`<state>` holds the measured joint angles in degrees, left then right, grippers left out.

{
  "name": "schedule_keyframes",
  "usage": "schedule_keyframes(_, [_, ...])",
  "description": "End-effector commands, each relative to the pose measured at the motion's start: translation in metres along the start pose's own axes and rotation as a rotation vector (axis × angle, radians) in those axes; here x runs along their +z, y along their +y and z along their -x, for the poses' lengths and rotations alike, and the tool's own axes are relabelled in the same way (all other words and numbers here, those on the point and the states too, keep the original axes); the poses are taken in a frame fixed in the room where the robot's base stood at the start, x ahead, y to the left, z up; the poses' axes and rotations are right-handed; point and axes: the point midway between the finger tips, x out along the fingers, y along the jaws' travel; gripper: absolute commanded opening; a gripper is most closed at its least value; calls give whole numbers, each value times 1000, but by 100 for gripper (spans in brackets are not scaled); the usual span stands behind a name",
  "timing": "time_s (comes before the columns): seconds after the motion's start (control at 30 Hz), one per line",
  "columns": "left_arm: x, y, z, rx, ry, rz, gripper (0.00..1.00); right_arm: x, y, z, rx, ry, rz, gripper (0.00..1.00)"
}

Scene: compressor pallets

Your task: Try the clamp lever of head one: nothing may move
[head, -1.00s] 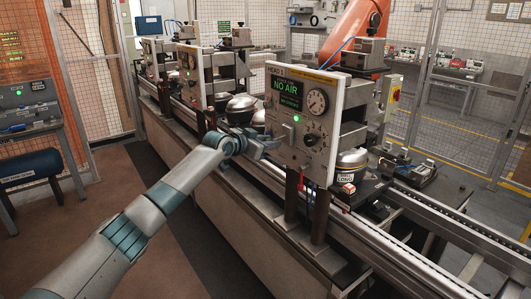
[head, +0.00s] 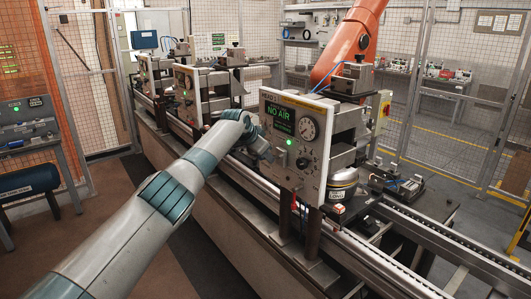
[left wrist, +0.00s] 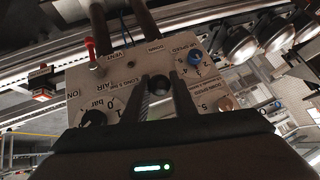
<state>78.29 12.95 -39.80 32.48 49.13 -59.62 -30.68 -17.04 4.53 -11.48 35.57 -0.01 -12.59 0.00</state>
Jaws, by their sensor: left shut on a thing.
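The head one panel (head: 300,188) stands upright on its posts, with a green "NO AIR" screen (head: 280,120), a lit green lamp and a round gauge (head: 308,129). A pale upright lever (head: 284,158) shows on its face. My left gripper (head: 265,150) is at the panel's left part, largely hidden by its own wrist. In the left wrist view my fingers (left wrist: 162,85) reach to the panel face, upside down there, and are shut on a dark knob-ended part (left wrist: 160,84), apparently the clamp lever. Its exact shape is hidden. My right gripper is not in view.
A red-tipped lever (left wrist: 90,48) and a blue knob (left wrist: 193,58) sit close to my fingers. A silver compressor (head: 342,184) is behind the panel. More heads (head: 188,95) stand along the line at left. An orange robot arm (head: 350,40) rises behind.

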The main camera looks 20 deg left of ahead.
Motion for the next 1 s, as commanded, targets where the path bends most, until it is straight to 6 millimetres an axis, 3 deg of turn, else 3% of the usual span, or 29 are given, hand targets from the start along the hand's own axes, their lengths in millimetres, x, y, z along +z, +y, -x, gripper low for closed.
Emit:
schedule_keyframes(0.67, [-2, -1, 2, 4, -47, -13, 0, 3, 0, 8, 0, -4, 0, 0])
schedule_keyframes(0.7, [-2, -1, 2, 4, -47, -13, 27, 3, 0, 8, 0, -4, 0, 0])
schedule_keyframes(0.77, [-2, -1, 2, 4, -47, -13, 41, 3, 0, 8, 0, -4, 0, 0])
schedule_keyframes(1.0, [-2, -1, 2, 4, -47, -13, 43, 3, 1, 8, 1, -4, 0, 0])
